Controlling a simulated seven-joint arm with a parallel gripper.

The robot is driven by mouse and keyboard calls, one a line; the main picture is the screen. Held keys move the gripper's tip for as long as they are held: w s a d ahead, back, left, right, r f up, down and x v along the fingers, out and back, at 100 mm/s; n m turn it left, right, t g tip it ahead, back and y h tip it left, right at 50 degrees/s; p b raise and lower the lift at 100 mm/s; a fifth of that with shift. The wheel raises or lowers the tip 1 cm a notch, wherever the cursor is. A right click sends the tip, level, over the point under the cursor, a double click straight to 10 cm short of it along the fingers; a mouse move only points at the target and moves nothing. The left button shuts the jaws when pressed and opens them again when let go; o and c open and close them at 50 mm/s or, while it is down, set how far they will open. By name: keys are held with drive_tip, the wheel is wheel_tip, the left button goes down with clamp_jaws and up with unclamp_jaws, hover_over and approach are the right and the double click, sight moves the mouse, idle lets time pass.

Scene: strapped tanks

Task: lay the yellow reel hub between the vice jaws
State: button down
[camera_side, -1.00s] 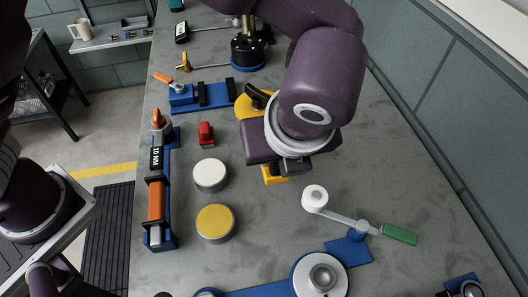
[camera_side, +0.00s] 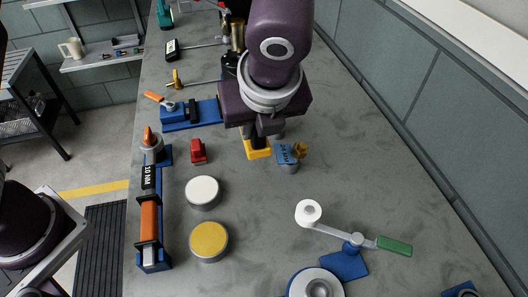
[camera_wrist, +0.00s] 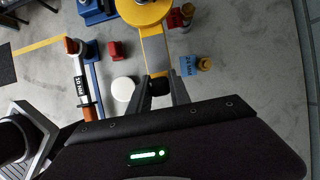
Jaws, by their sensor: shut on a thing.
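The yellow reel shows in the wrist view as a round yellow hub (camera_wrist: 142,12) at the top edge, with a flat yellow frame (camera_wrist: 154,52) running back to my gripper (camera_wrist: 160,82). In the side view only the near yellow end (camera_side: 257,149) shows; the arm hides the hub. My gripper (camera_side: 259,136) is shut on this near end. A blue base with dark upright blocks (camera_side: 192,111), seemingly the vice, lies to the left of my gripper. Part of it shows at the top of the wrist view (camera_wrist: 95,14), left of the hub. I cannot tell how high the reel is.
A blue 24 MM block (camera_side: 288,155) stands close right of the yellow end. A red block (camera_side: 198,151), a white-topped can (camera_side: 202,191) and a yellow-topped can (camera_side: 209,240) stand nearer. A 10 NM torque tool (camera_side: 149,210) lies left. The bench right is mostly clear.

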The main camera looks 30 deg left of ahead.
drive_tip(key=w+a+f, duration=0.1)
drive_tip(key=w+a, duration=0.2)
drive_tip(key=a, duration=0.6)
drive_tip(key=w+a+f, duration=0.2)
drive_tip(key=w+a, duration=0.2)
drive_tip(key=a, duration=0.5)
drive_tip(key=shift+w+a+f, duration=0.15)
drive_tip(key=shift+a+f, duration=0.15)
drive_tip(key=shift+a, duration=0.1)
drive_tip(key=shift+d, duration=0.1)
drive_tip(key=shift+f, duration=3.55)
drive_tip(key=c, duration=1.1)
unclamp_jaws()
